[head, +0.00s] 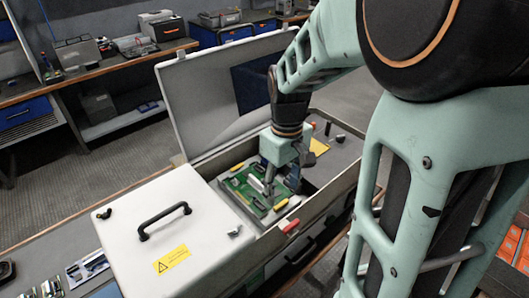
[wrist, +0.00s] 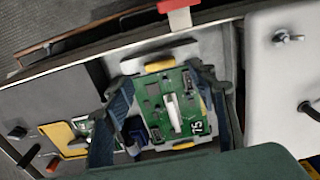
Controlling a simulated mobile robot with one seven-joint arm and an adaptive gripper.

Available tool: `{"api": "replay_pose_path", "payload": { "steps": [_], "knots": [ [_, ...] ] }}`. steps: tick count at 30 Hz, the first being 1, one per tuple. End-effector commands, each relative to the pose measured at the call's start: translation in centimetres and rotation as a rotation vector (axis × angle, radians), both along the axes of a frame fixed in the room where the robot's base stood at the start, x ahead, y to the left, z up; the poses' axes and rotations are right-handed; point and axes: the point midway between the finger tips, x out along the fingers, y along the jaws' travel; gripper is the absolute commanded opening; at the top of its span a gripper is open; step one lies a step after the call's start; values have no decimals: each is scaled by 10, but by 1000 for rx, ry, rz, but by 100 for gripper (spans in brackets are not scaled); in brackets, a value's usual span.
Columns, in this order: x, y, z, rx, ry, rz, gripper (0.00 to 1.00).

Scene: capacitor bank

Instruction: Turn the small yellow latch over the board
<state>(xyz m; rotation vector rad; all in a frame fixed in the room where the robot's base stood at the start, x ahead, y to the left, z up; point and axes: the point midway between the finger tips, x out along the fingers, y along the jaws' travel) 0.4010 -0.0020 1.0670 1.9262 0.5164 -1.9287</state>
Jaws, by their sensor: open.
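A green circuit board (wrist: 154,118) marked 75, with a white bar on it, lies in the open bay of the cabinet. In the wrist view, a small yellow latch (wrist: 160,65) lies at its upper edge and another yellow piece (wrist: 183,146) at its lower edge. The board (head: 237,184) also shows in the head view, with a yellow latch (head: 281,205) at its near edge. My gripper (head: 267,187) is open over the board, its fingers spread to either side of it in the wrist view. It holds nothing. Contact with the latch cannot be told.
A white cover (head: 205,232) with a black handle (head: 165,219) lies left of the bay. The raised lid (head: 205,95) stands behind. A red tab (head: 290,226) sits on the front rim. A grey panel with a yellow label (head: 318,147) is at right.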

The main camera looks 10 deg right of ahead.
Motion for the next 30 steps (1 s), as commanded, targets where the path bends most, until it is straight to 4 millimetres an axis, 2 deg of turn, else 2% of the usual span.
{"api": "replay_pose_path", "payload": {
  "steps": [3, 9, 20, 30],
  "knots": [
    [-1, 0, -22, 0, 4, 0, 52],
    [0, 0, -44, 0, 2, 1, 52],
    [0, 0, -50, 0, -1, 1, 52],
    [0, 0, -49, 0, -1, 1, 16]
  ]
}}
